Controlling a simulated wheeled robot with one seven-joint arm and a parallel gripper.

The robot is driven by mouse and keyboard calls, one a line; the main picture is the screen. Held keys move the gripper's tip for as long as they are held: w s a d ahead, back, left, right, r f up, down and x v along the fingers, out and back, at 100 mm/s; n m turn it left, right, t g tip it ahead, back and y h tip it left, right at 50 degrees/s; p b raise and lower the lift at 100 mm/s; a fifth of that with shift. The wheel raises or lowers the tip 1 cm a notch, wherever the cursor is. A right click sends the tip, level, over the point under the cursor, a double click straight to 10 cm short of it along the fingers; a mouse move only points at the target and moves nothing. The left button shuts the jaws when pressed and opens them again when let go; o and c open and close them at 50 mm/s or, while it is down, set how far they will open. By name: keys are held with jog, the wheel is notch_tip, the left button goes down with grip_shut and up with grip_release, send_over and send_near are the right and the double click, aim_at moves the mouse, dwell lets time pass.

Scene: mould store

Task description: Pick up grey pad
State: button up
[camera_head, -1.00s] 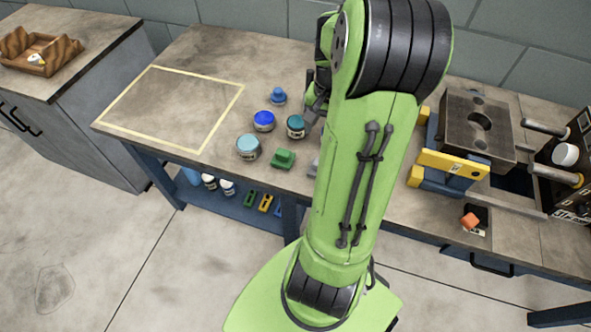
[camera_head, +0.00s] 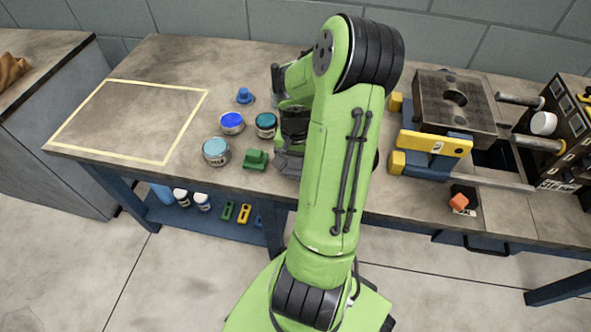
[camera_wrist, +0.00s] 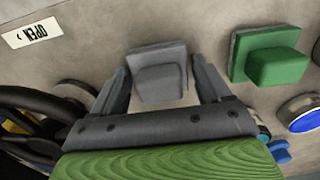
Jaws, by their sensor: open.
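The grey pad (camera_wrist: 160,72) is a stepped block with a raised front part. In the wrist view it sits on the worktop between the two fingers of my gripper (camera_wrist: 161,85). The fingers are open, one on each side of the pad, and a gap shows beside it. In the head view my arm hides most of the pad, and the gripper (camera_head: 288,162) shows only in part beside the arm.
A green pad (camera_head: 255,159) stands just left of the gripper. A yellow-outlined area (camera_head: 130,120) is empty. A steel mould block (camera_head: 455,103) with yellow and blue clamps stands at right.

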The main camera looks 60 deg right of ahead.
jog(key=shift+r, duration=0.15)
jog(key=shift+c, duration=0.4)
jog(key=c, duration=0.7)
